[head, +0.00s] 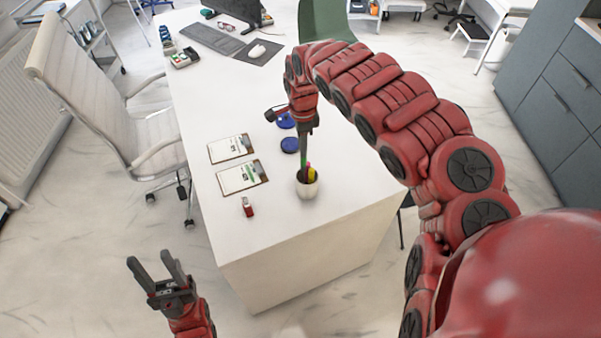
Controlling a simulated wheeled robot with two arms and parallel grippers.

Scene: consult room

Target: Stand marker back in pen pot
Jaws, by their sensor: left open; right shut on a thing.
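The pen pot (307,191) is a small pale pot near the front right part of the white desk. Yellow and pink items stand in it. My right gripper (305,133) points down just above and behind the pot, shut on the marker (303,157), a thin upright thing with some green. The marker's lower end is at the pot's mouth; I cannot tell whether it is inside or behind the rim. My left gripper (157,270) is open and empty, low at the left, off the desk over the floor.
On the desk (275,245) are two clipboards (231,148) (242,177), a small red item (248,207), blue round items (290,145), a mouse (257,51) and a keyboard (210,38). A white chair (90,95) stands left. The desk's front is clear.

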